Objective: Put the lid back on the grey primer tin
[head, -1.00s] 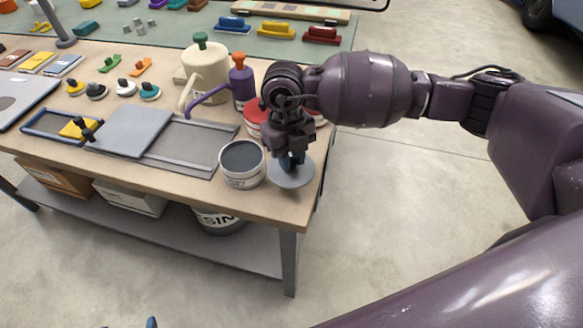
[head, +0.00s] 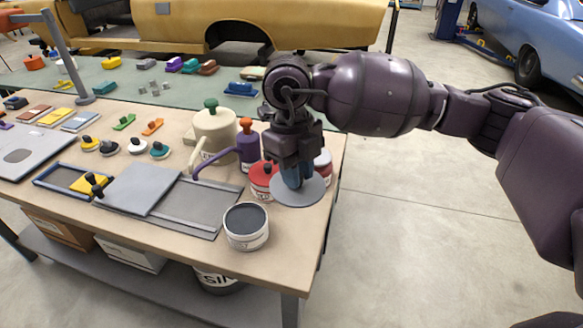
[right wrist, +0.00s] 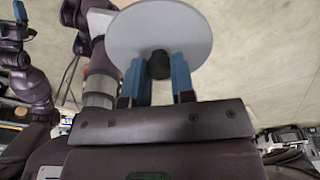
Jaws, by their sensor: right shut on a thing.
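The grey primer tin (head: 246,236) is a short white can, open at the top, with dark grey inside. It stands upright near the front right of the workbench. My right gripper (head: 294,178) is shut on the dark knob of a flat round grey lid (head: 298,192). The lid is behind and to the right of the tin, apart from it. In the right wrist view the lid (right wrist: 160,28) shows as a pale disc, its knob between the blue fingers of the gripper (right wrist: 159,72).
A red tin (head: 262,178) and another tin (head: 323,163) stand close behind the lid. A purple spouted can (head: 248,148) and a cream can (head: 212,130) are behind left. A grey panel on a frame (head: 140,188) lies left of the tin. The bench's right edge is near.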

